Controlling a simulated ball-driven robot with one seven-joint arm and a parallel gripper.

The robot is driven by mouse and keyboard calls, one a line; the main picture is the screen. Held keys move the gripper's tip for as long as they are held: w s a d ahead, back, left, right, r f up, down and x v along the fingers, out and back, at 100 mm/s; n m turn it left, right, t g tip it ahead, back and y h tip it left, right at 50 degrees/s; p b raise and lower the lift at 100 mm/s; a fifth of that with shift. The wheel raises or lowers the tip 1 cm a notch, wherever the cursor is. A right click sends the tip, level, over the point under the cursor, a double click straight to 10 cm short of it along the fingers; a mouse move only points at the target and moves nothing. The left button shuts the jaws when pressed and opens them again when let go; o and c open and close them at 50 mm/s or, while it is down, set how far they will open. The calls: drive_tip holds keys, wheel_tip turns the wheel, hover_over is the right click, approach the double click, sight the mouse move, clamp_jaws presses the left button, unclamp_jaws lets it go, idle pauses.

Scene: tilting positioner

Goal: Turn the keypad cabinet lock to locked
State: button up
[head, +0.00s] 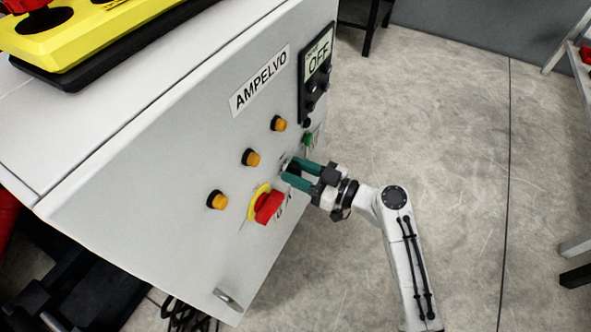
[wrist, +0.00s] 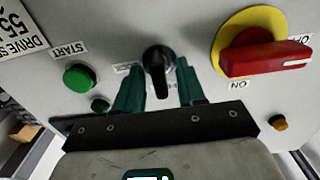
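A black rotary knob (wrist: 157,60) sits on the grey cabinet front (head: 165,170). In the wrist view its narrow end points down, towards my gripper. A small label lies to its left and another below it, both partly covered and too small to read surely. My gripper (head: 293,173) has two green fingers and is at the panel. In the wrist view one finger stands on each side of the knob, with gaps showing, so the gripper is open around it. In the head view the fingers largely hide the knob. I cannot make out a keypad.
A red switch on a yellow disc (wrist: 262,62) is close to the right of the knob in the wrist view. A green START button (wrist: 78,77) is to its left.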

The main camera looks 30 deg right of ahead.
drive_tip(key=shift+w+a, duration=0.15)
drive_tip(key=shift+w, duration=0.1)
drive_tip(key=shift+c, duration=0.3)
clamp_jaws()
